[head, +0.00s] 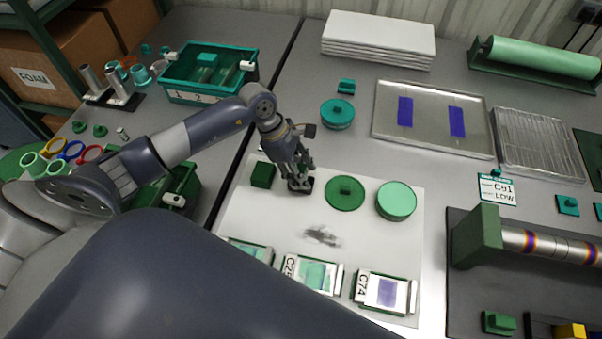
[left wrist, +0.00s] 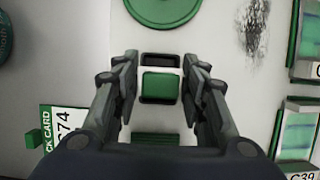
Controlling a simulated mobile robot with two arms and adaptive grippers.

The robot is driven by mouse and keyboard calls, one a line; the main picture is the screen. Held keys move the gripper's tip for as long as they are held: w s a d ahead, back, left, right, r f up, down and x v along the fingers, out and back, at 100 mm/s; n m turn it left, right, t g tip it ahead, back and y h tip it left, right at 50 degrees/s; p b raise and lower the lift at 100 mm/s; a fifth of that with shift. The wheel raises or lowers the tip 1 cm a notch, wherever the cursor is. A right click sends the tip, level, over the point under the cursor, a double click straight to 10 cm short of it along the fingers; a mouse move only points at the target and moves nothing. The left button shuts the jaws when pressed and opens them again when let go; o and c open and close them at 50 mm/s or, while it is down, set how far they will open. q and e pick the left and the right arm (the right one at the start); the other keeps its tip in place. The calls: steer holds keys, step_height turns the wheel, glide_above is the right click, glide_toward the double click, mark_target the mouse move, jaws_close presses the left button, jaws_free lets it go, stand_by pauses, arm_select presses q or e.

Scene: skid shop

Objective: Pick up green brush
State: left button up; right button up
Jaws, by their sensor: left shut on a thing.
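The green brush shows in the left wrist view (left wrist: 160,87) as a green block on a black base, between my fingers. In the head view its dark base (head: 301,186) shows at the fingertips, low over the white mat (head: 240,217). My left gripper (head: 299,178) points down and is shut on the brush; it also shows in the left wrist view (left wrist: 160,70). Whether the brush touches the mat I cannot tell. My right gripper is not in view.
A green block (head: 262,175) stands left of the gripper; a green disc (head: 345,193) and a round green tin (head: 396,201) lie right. A dark smudge (head: 322,236) marks the mat. Framed cards (head: 387,292) line its front edge. A green crate (head: 208,72) stands behind.

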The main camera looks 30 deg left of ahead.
mark_target(304, 168)
arm_select(q)
steer(key=shift+w+r, duration=0.1)
steer(key=shift+r, duration=0.45)
step_height(304, 168, up, 2)
steer(key=shift+r+b, duration=0.25)
steer(key=shift+b, duration=0.45)
steer(key=s+d+r+b, duration=0.1)
steer(key=s+d+b, duration=0.2)
steer(key=s, duration=1.2)
steer(key=shift+s+d+r, duration=0.2)
steer(key=shift+s+d, duration=0.15)
steer(key=shift+d, duration=0.1)
steer(key=o, duration=0.5)
steer(key=c, duration=0.3)
